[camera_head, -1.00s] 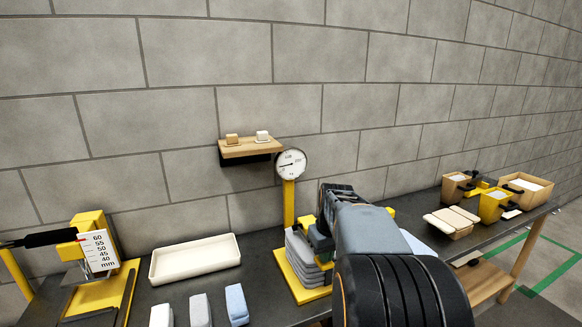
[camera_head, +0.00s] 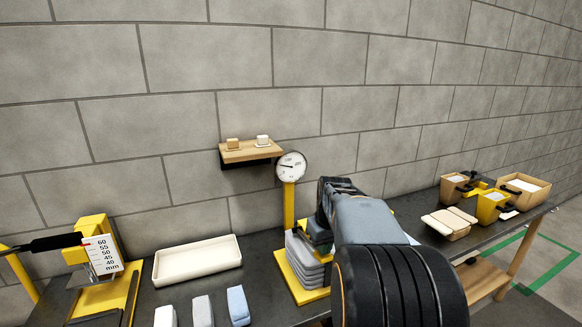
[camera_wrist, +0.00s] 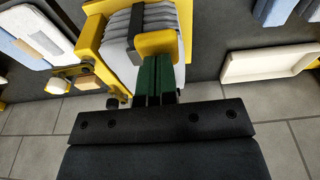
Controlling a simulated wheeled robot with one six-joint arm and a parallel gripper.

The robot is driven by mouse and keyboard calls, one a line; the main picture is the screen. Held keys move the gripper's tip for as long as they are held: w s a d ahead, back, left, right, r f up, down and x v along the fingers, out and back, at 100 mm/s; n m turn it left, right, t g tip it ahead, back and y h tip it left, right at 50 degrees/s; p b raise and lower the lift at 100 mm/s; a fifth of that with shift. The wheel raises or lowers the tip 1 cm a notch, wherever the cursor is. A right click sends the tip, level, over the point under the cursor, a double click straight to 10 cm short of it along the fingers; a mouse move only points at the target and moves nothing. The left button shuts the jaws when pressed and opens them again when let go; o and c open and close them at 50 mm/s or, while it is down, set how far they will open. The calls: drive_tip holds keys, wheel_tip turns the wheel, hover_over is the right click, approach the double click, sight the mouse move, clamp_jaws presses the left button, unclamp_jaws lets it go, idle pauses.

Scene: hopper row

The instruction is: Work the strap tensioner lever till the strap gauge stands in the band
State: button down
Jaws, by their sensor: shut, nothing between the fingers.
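The strap tensioner stands on a yellow base (camera_head: 306,293) on the bench, with a stack of grey folded pieces (camera_head: 304,262) on it. A round white strap gauge (camera_head: 292,166) tops its yellow post; the dark needle points left and slightly up. The band is too small to make out. In the wrist view a dark strap (camera_wrist: 122,63) crosses the stack. My gripper (camera_wrist: 157,62) is shut, its green fingers side by side with their tips against or just beside a yellow part (camera_wrist: 157,42), probably the lever. In the head view my arm hides the lever.
A cream tray (camera_head: 197,260) and several soft blocks (camera_head: 238,306) lie left of the tensioner. A yellow press with a millimetre scale (camera_head: 102,254) is at far left. Bins (camera_head: 490,206) stand at right. A small wall shelf (camera_head: 250,151) is behind.

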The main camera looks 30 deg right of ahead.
drive_tip(key=shift+r, duration=0.1)
drive_tip(key=r+p, duration=0.1)
drive_tip(key=w+r+p, duration=0.1)
drive_tip(key=r+p, duration=0.1)
drive_tip(key=shift+r, duration=0.15)
drive_tip(key=shift+r+p, duration=0.5)
drive_tip(key=shift+p, duration=0.2)
drive_tip(key=shift+f, duration=0.1)
idle(0.3)
drive_tip(key=shift+s+f+b, duration=0.4)
drive_tip(key=shift+f+b, duration=0.35)
drive_tip(key=shift+s+f+b, duration=0.4)
drive_tip(key=shift+f+b, duration=0.35)
